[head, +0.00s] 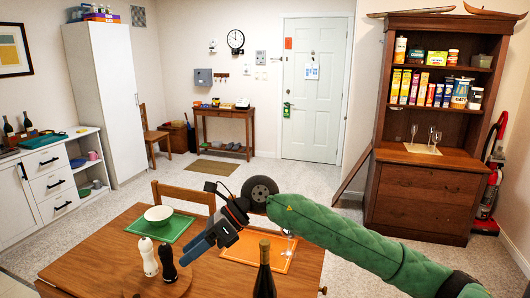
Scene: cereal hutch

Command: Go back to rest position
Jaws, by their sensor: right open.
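My right arm, in a green sleeve, reaches in from the right of the head view over the wooden table (95,268). Its gripper (190,252) is open and empty, pointing down and left above the table. It hangs close to a black mill (167,262) and an orange placemat (285,262); I cannot tell the exact gap. My left gripper is not in view.
The table bears a white bowl (158,214) on a green placemat (178,232), a white mill (147,256), a dark bottle (264,272) and a glass (288,245). A chair (183,194) stands behind it. A wooden hutch (425,195) with cereal boxes stands at right.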

